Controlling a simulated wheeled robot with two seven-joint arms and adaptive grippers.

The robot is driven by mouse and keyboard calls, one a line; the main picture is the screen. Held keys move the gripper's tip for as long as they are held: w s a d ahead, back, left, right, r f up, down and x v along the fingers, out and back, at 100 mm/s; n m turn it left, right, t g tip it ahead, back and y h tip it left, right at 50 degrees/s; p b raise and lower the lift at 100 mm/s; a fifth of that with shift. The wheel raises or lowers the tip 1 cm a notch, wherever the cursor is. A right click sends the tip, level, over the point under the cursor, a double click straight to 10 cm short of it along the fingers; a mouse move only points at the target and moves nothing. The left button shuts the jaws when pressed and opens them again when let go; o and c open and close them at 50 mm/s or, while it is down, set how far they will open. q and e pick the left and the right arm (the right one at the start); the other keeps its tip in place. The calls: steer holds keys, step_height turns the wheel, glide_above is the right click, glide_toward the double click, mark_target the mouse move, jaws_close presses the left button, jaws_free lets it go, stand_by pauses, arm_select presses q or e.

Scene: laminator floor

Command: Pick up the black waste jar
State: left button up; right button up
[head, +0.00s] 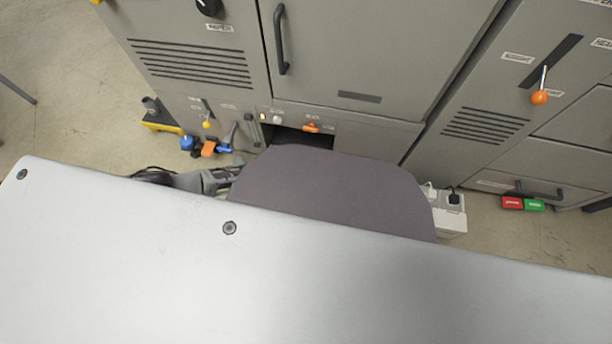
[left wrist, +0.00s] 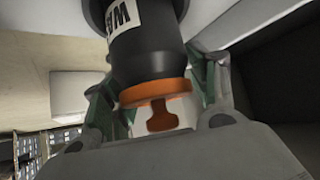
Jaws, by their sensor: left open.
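The black waste jar (left wrist: 148,58) fills the middle of the left wrist view, with a white label partly readable as "W" and an orange band (left wrist: 155,92) at its lower end in the picture. An orange shape on a pale surface shows just below the band. My left gripper (left wrist: 158,100) is open, with one green-padded finger on each side of the jar near the band. I cannot tell whether the fingers touch it. I cannot make out the jar in the head view, and my right gripper is not in view.
A pale table top (head: 120,260) covers the lower head view. A dark rounded panel (head: 330,190) lies beyond its edge. Grey machine cabinets (head: 350,60) stand behind. Blue and orange items (head: 208,148) are at their foot, with a white box (head: 449,215) and red and green blocks (head: 523,203) at right.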

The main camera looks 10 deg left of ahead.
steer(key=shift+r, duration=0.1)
arm_select(q)
steer(key=c, duration=0.9)
steer(key=shift+c, duration=0.3)
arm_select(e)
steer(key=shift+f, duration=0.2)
arm_select(q)
steer(key=shift+r, duration=0.25)
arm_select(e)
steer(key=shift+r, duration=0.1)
arm_select(q)
steer(key=shift+r+p, duration=1.25)
steer(key=shift+r, duration=0.15)
step_height(320, 180, up, 6)
steer(key=p, duration=0.3)
steer(key=shift+f+p, duration=0.15)
steer(key=shift+p, duration=0.15)
steer(key=shift+r+p, duration=0.3)
steer(key=shift+r, duration=0.25)
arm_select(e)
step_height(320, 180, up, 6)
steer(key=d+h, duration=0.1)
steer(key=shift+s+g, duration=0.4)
